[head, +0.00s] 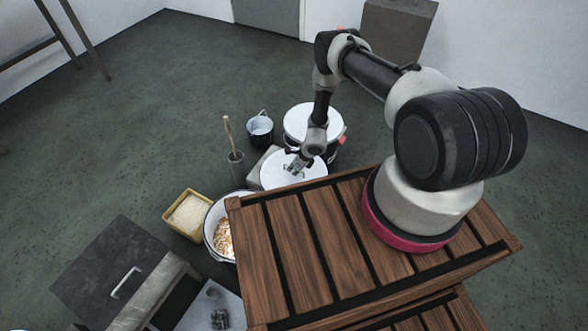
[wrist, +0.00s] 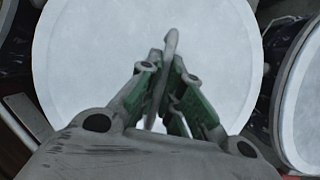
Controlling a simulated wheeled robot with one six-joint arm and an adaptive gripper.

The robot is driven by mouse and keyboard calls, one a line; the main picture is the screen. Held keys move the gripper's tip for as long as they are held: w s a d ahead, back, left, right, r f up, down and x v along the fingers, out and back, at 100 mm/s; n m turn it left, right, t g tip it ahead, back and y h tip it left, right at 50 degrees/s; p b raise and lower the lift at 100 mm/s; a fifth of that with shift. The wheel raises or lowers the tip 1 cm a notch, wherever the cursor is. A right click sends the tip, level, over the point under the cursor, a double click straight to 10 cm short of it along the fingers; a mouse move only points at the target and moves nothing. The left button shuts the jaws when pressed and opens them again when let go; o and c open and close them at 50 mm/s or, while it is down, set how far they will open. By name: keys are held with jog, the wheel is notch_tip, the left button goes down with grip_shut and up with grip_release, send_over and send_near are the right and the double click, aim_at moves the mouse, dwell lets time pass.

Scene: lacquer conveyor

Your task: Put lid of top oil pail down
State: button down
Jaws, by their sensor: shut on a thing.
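Two round white lids show in the head view. The nearer white lid (head: 280,172) lies under my gripper (head: 296,166) and is partly hidden by my wooden base. In the wrist view this lid (wrist: 90,60) fills the middle, and my gripper (wrist: 168,95) is shut on its thin upright handle (wrist: 171,42). I cannot tell whether the lid rests on something or hangs just above it. The other white-topped pail (head: 310,118) stands just behind, and its pale top (wrist: 303,110) shows at the right of the wrist view.
A blue-white pitcher (head: 260,128), a grey cup with a wooden tool (head: 236,165), a yellow tub (head: 187,214) and a white pot of pale pieces (head: 212,240) stand to the left. A dark-topped cabinet (head: 120,265) is at the lower left.

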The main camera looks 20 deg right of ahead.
jog(key=c, duration=1.6)
grip_release()
